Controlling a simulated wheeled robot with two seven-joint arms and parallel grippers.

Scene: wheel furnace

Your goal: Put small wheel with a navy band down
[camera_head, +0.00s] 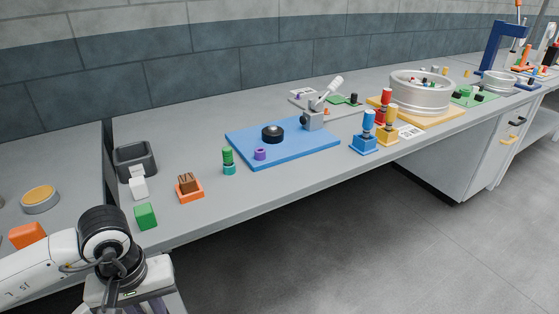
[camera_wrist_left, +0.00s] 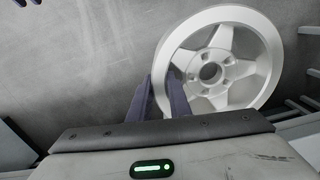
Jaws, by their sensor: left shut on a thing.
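A light grey, five-spoked wheel (camera_wrist_left: 241,61) fills the upper right of the left wrist view, its open face turned toward the camera. My left gripper (camera_wrist_left: 163,82) is shut on the wheel's rim at the lower left, with its dark purple fingers at the rim's edge. No navy band shows on the side I see. In the head view my left arm comes in at the lower left, in front of the bench; its fingertips and the held wheel are not visible there. My right gripper is not in view.
The grey bench (camera_head: 215,215) holds a green cube (camera_head: 145,216), an orange block holder (camera_head: 190,195), a dark open bin (camera_head: 135,160) and a blue board (camera_head: 300,155). A large silver drum (camera_head: 420,97) stands farther right. The bench front between green cube and blue board has bare patches.

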